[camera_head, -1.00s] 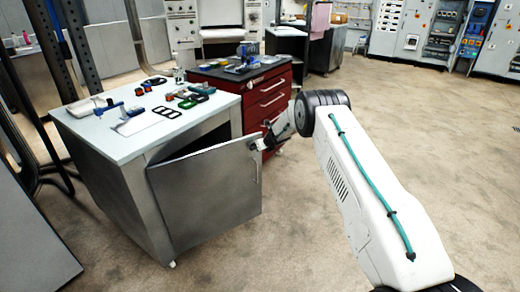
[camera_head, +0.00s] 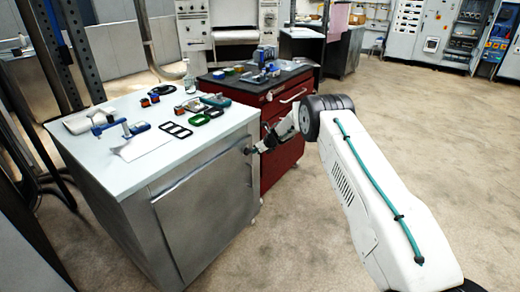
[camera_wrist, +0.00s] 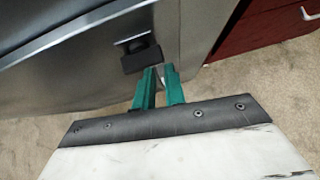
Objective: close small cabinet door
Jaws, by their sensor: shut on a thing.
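The small cabinet (camera_head: 135,215) is a grey metal box with a pale top. Its door (camera_head: 207,205) is a plain metal panel that lies flush, or nearly flush, with the cabinet front; whether a thin gap is left, I cannot tell. My gripper (camera_head: 252,150) is at the door's upper right edge. In the wrist view the green fingers of my gripper (camera_wrist: 159,76) are close together at the door's edge, shut on a thin metal piece that looks like the door handle. A dark block (camera_wrist: 141,59) sits beside the fingertips on the door (camera_wrist: 60,75).
A red drawer cabinet (camera_head: 280,150) stands close to the right of the small cabinet. Tools and parts, including a blue clamp-like tool (camera_head: 138,128), lie on the pale top. The floor (camera_head: 430,140) at the right is clear.

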